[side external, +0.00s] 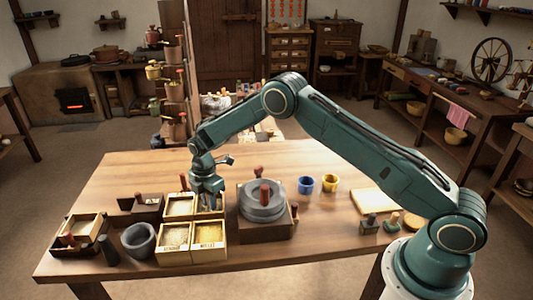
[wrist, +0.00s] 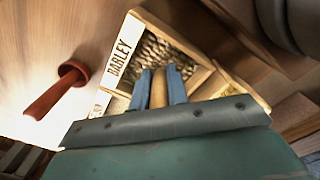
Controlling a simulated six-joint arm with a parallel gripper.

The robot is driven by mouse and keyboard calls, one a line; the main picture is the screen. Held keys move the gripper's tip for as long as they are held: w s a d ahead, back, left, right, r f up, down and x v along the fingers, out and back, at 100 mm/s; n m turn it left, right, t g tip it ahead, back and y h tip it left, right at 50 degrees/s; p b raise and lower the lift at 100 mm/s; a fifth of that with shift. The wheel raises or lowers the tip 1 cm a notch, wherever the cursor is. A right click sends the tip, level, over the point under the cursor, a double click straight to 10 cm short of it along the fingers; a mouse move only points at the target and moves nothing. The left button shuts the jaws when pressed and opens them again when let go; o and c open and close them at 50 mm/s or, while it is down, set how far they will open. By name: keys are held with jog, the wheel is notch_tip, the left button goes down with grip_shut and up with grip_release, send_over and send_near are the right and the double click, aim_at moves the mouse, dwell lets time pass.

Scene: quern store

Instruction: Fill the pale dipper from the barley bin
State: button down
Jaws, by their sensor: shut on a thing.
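The barley bin (wrist: 121,46), with a white BARLEY label on its wall, shows in the wrist view with pale brown grain inside. My gripper (wrist: 162,72) is shut on a tan handle (wrist: 158,90), which looks like the pale dipper's. The dipper's bowl is hidden, so I cannot tell whether it touches the grain or holds any. In the side view my gripper (side external: 208,198) points down at the back right of a group of square wooden bins, and the dipper cannot be made out there.
A grey stone quern (side external: 262,208) stands close to the right of the bins. A grey mortar (side external: 138,241) is at the left. A blue cup (side external: 305,185) and a yellow cup (side external: 330,183) stand at the right. The back left tabletop is clear.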

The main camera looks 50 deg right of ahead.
jog(key=shift+r, duration=0.1)
jog(key=shift+r, duration=4)
